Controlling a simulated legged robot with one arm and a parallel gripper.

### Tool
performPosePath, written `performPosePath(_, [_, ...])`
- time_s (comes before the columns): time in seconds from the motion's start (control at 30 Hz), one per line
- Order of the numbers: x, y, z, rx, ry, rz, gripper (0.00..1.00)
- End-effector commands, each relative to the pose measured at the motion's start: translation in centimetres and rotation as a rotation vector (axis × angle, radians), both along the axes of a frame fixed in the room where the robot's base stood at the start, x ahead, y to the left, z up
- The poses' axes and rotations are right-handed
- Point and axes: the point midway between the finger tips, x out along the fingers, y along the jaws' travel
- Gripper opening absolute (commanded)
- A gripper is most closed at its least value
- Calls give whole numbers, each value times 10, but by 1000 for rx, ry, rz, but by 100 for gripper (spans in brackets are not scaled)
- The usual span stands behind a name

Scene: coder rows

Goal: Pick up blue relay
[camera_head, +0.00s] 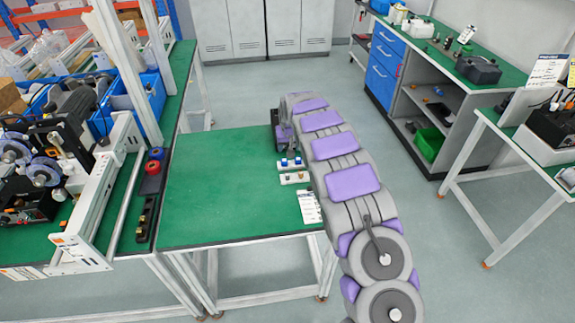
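A small blue-and-white part (290,165), which looks like the blue relay, lies near the right edge of the green table, close beside my arm. My gripper (283,143) is at the far end of my grey and purple arm, just beyond this part in the picture. The gripper is small and dark here, and my arm partly hides it. I cannot tell whether its fingers are open or touch the part.
A small white part (294,178) lies just in front of the blue one. The left and middle of the green table (220,200) are bare. A bench with machinery (60,180) stands left.

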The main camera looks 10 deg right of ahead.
Motion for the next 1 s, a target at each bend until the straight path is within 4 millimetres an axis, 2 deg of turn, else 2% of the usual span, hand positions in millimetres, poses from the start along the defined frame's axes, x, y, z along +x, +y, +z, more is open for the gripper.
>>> performPosePath(0.1, [7,9,-20,-6,0,5,57])
performPosePath(0.3, [17,13,-46,-10,2,6,57])
performPosePath(0.6, [24,-1,-59,1,-1,4,57])
performPosePath(0.77, [27,1,-66,-2,0,4,57])
performPosePath(1.0, [38,4,-88,-9,-1,5,57])
